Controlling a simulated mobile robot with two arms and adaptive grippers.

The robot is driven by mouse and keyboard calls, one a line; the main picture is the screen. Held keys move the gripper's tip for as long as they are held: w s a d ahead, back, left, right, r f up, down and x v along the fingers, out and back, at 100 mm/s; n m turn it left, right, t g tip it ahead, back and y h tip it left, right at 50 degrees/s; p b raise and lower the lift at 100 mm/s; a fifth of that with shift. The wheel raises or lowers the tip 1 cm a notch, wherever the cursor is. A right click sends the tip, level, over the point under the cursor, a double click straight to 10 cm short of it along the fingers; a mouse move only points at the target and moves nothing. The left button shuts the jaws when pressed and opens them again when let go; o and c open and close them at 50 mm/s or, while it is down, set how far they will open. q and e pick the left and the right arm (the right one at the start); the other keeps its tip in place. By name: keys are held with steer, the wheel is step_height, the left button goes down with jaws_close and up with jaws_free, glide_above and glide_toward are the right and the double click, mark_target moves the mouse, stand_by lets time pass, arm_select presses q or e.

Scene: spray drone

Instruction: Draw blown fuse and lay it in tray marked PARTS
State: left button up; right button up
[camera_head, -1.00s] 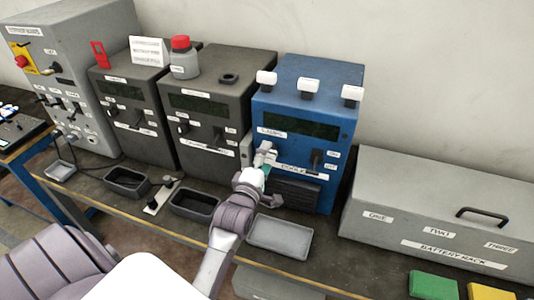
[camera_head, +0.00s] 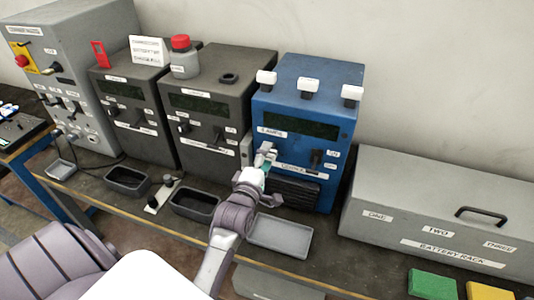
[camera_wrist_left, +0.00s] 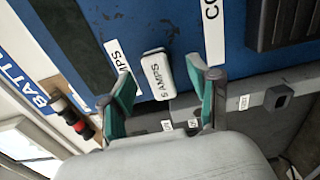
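The white fuse block marked 5 AMPS (camera_wrist_left: 158,76) sits on the front of the blue unit (camera_head: 302,135). My left gripper (camera_head: 266,158) is at that front face. In the left wrist view its two green-padded fingers (camera_wrist_left: 162,88) are spread apart on either side of the block, with a gap visible on both sides. My right gripper is not in view.
Three white blocks (camera_head: 309,86) stand on the blue unit. Two dark units (camera_head: 207,125) are to its left, with black trays (camera_head: 194,204) in front. A grey battery rack (camera_head: 440,212) stands to the right. A red-capped bottle (camera_head: 184,60) tops a dark unit.

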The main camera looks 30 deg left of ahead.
arm_select(q)
jaws_close()
steer(key=shift+s, duration=0.1)
steer(key=shift+p+v, duration=1.05)
steer(key=shift+v, duration=1.9)
steer(key=s+d+m+h+b, duration=0.2)
steer(key=s+d+h+b, duration=0.2)
steer(key=s+d, duration=0.7)
steer(key=shift+d+f+m+t+b, duration=0.35)
steer(key=shift+d+b, duration=0.4)
steer(key=shift+b, duration=0.4)
steer(key=shift+a+r, duration=0.1)
